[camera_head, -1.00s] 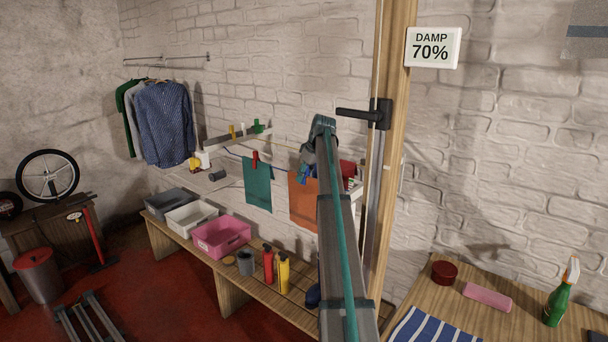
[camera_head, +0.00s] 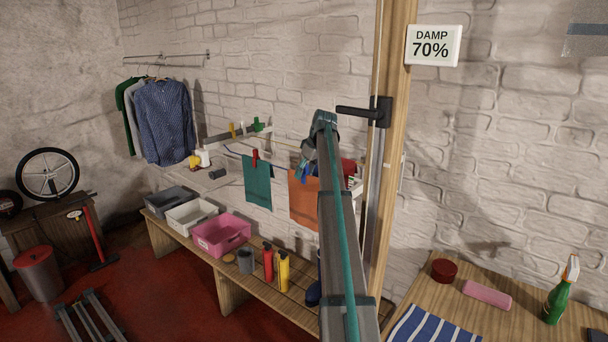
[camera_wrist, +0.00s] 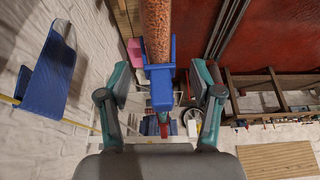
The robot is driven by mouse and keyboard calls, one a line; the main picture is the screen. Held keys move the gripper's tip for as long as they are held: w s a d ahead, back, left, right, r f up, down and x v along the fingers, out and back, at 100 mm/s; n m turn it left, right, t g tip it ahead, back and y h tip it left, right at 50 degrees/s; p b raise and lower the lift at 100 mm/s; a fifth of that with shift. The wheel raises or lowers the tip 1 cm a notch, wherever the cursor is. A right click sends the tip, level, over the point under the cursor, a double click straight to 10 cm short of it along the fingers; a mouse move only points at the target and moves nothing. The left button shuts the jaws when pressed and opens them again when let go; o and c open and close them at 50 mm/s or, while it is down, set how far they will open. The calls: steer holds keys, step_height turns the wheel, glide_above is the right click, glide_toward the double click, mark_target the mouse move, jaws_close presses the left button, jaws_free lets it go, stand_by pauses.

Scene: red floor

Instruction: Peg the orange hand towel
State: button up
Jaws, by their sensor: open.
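The orange hand towel (camera_head: 303,200) hangs below the line beside a teal towel (camera_head: 257,182), partly hidden by my arm. In the wrist view the orange towel (camera_wrist: 156,32) shows as a narrow strip, nearly edge-on. A blue peg (camera_wrist: 161,88) sits at the towel's near end, between my fingers, and seems to grip it. My gripper (camera_wrist: 160,102) is open, with a gap between each finger and the peg. In the head view my gripper is mostly hidden behind my arm. A red peg (camera_head: 255,156) holds the teal towel.
A blue piece (camera_wrist: 48,72) hangs close to the wall at the left of the wrist view. Bins, including a pink one (camera_head: 221,236), and bottles stand on the bench below.

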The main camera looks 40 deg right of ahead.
steer(key=a+v, duration=0.1)
steer(key=v, duration=0.9)
steer(key=shift+d+r, duration=0.45)
